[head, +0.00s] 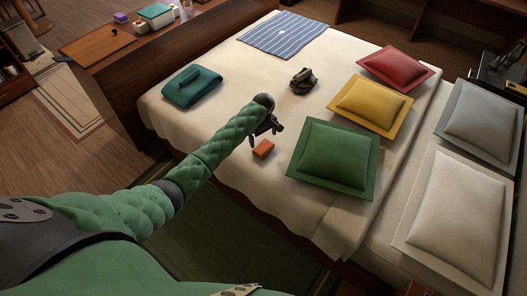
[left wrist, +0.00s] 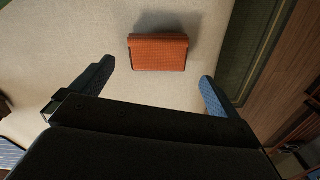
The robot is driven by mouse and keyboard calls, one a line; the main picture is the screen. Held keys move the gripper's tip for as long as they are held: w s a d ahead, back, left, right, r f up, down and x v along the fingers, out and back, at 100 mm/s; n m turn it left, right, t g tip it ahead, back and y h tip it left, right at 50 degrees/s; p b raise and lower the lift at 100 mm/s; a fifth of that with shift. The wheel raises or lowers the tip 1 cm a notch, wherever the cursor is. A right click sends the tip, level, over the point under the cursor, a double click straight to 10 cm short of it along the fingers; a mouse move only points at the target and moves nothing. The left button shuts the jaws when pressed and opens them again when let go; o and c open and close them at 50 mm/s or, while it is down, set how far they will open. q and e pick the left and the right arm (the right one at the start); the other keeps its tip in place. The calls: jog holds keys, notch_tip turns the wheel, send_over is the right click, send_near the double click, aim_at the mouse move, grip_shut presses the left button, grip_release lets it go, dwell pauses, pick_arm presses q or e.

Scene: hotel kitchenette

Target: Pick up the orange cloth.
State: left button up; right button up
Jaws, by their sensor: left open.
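The orange cloth (head: 263,149) is a small folded block lying on the cream bedspread, near the bed's front edge. In the left wrist view the orange cloth (left wrist: 158,53) lies flat with its long side across the picture, ahead of the fingertips and between their lines. My left gripper (head: 268,129) is above the bed, just beyond the cloth in the head view. Its two fingers (left wrist: 157,82) are spread wide with nothing between them, apart from the cloth. My right gripper is not in view.
A green pillow (head: 333,158) lies right of the cloth, with yellow (head: 370,105) and red (head: 399,69) pillows beyond. A folded teal cloth (head: 192,86), a dark crumpled item (head: 303,80) and a striped blue cloth (head: 283,33) lie farther back. Bare bedspread surrounds the orange cloth.

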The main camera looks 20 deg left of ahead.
aim_at(263, 147)
pick_arm(q)
jog(key=shift+f+n, duration=0.2)
jog(key=shift+n, duration=0.8)
jog(key=shift+f+n, duration=0.1)
jog(key=shift+n, duration=0.2)
notch_tip(263, 147, down, 2)
jog(key=shift+f+p, duration=0.1)
jog(key=shift+p, duration=0.35)
jog(key=shift+w+f+p, duration=0.2)
jog(key=shift+f+p, duration=0.7)
jog(key=shift+f, duration=1.7)
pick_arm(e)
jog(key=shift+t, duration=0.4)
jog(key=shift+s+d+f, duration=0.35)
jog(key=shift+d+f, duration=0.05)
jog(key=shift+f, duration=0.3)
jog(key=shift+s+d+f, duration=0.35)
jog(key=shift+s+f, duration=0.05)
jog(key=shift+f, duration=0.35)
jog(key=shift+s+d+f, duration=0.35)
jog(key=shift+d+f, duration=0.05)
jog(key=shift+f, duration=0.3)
pick_arm(q)
jog(key=c, duration=0.8)
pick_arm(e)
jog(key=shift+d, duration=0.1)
